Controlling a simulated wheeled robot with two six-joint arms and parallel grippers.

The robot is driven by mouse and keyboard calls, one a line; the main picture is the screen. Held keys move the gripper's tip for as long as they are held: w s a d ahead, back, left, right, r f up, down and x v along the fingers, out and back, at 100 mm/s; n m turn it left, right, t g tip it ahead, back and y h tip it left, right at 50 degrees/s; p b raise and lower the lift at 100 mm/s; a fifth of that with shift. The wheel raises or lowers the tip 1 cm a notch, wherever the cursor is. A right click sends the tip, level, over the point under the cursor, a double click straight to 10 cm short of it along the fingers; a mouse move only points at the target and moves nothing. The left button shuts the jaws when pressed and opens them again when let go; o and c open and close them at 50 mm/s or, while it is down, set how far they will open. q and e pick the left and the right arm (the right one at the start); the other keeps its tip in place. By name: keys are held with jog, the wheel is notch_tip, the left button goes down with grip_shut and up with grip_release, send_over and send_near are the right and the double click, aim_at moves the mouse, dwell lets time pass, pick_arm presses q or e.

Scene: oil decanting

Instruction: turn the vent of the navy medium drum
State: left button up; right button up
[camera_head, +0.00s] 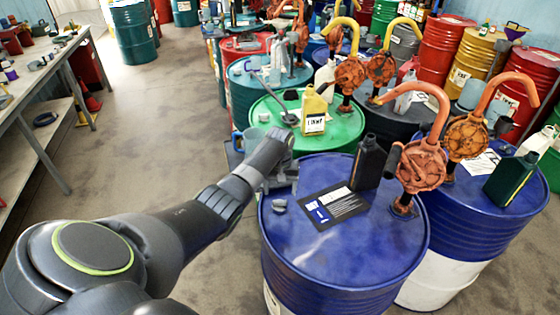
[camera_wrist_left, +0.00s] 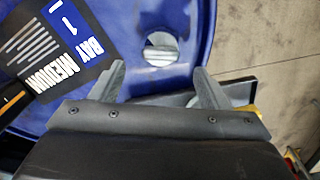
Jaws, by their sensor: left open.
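The navy drum (camera_head: 320,250) stands front centre in the head view; its blue lid (camera_wrist_left: 20,45) fills the upper left of the left wrist view. Its label card (camera_head: 333,206) reads "BAY 1 MEDIUM" in the left wrist view (camera_wrist_left: 65,45). The small grey vent (camera_head: 279,205) sits near the lid's left edge. In the left wrist view the round vent (camera_wrist_left: 161,48) lies just beyond and between my fingertips. My left gripper (camera_head: 281,182) is open and empty (camera_wrist_left: 160,72), over the lid's rim and apart from the vent.
A black bottle (camera_head: 367,163) and an orange hand pump (camera_head: 422,165) stand on the same lid. A green drum (camera_head: 335,130) with a yellow jug (camera_head: 314,110) is behind. Another blue drum (camera_head: 470,205) stands at right. Open floor lies left, before a workbench (camera_head: 45,50).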

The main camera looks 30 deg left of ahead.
aim_at(280, 200)
pick_arm(q)
notch_tip(280, 200, up, 12)
jog(key=b, duration=0.2)
jog(key=shift+r, duration=0.2)
dwell(0.3)
